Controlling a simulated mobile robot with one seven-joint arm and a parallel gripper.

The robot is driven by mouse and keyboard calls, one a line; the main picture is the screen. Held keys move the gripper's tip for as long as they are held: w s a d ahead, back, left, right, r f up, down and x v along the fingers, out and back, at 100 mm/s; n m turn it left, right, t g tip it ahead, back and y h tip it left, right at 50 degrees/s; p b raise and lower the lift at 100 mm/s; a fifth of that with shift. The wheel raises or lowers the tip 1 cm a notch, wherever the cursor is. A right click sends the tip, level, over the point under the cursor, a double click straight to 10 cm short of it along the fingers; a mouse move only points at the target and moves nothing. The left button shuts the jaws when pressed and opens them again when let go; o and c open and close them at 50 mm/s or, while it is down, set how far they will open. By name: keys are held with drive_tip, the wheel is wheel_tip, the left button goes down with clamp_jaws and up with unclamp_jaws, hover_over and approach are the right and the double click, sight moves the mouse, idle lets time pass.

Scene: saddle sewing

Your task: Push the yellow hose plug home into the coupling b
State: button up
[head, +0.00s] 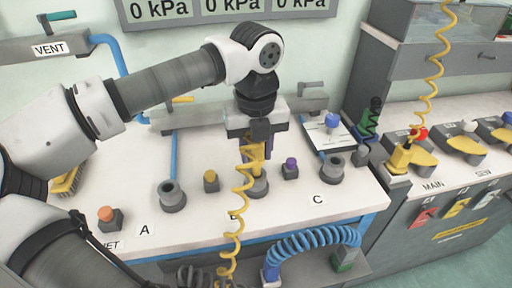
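My gripper (258,152) points down over the middle of the white bench and is shut on the yellow hose plug (254,155). The plug is upright, directly above or in the mouth of coupling B (258,188), a grey round socket. The gripper and hose hide part of the joint, so I cannot tell how deep the plug sits. The yellow coiled hose (240,200) hangs from the plug toward the bench's front edge and partly covers the B label.
Coupling A (172,197) stands left and coupling C (333,168) right. A blue coiled hose (310,238) lies at the front. Another yellow plug (400,158) is on the right bench.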

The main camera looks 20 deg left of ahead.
sight(256, 161)
drive_tip(key=shift+f+b, duration=1.7)
drive_tip(key=shift+f, duration=0.1)
drive_tip(key=shift+r, duration=0.1)
drive_tip(key=o, duration=1.2)
drive_tip(key=shift+c, duration=0.2)
drive_tip(key=shift+r, duration=0.1)
wheel_tip(256, 161, up, 7)
drive_tip(key=p, duration=0.4)
drive_tip(key=shift+r+p, duration=0.2)
drive_tip(key=shift+p, duration=0.1)
drive_tip(key=shift+f, duration=0.1)
